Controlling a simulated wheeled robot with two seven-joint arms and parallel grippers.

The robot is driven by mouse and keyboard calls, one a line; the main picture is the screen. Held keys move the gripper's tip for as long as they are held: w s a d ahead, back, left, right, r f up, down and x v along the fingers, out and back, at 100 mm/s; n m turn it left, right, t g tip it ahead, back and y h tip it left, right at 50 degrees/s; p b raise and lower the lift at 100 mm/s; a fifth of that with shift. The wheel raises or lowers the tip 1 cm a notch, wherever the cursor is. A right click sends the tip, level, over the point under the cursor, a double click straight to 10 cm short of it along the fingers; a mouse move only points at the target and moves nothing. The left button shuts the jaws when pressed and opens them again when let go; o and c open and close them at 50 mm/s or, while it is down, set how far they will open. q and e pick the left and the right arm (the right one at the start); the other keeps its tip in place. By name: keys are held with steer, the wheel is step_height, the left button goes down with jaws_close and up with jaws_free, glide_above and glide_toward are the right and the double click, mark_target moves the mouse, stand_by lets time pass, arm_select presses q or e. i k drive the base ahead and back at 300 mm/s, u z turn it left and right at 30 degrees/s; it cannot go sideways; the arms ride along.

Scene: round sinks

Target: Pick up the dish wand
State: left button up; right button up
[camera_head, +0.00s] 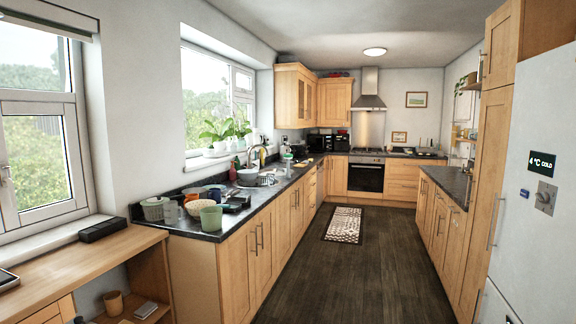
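I cannot make out the dish wand for certain; the small items around the sink are too small to tell apart. The round sink area with its tap (252,158) is on the left counter, partly hidden by a white bowl (248,176) and a dish rack (267,180). Several slim bottles and upright items stand behind it by the window. Neither of my grippers shows in the head view.
A patterned rug (343,225) lies on the open wooden floor (345,275). A fridge (535,190) stands at the right.

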mark_target(287, 157)
steer(key=z, duration=0.75)
steer(key=i, duration=6.6)
steer(key=u, duration=2.35)
